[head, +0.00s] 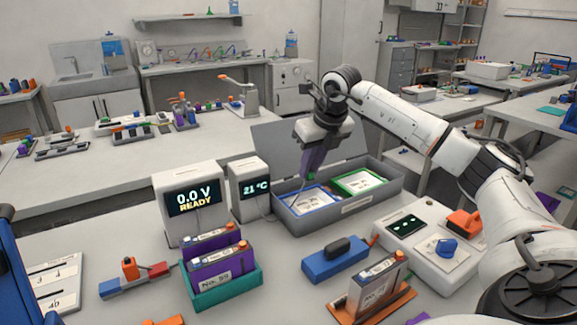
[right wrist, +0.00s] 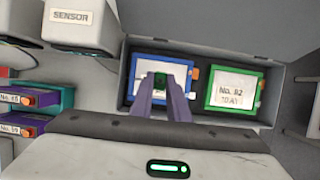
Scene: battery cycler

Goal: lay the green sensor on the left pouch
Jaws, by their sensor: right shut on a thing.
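My right gripper (head: 308,178) points down over the left pouch (head: 318,201), a white-labelled pouch in a blue frame inside the grey box. The right wrist view shows the gripper (right wrist: 163,84) shut on the small green sensor (right wrist: 160,80), with the left pouch (right wrist: 180,72) behind it. I cannot tell whether the sensor touches the pouch. The right pouch (head: 358,181), in a green frame, lies beside it; its label reads No. 82 in the right wrist view (right wrist: 236,86). My left gripper is not in view.
The grey box (head: 350,207) has its lid (head: 300,140) open at the back. A 21 °C display (head: 255,189) and a 0.0 V READY display (head: 192,203) stand to its left. A teal rack (head: 225,290) with purple cells, a blue block (head: 335,262) and a white switch panel (head: 430,250) stand in front.

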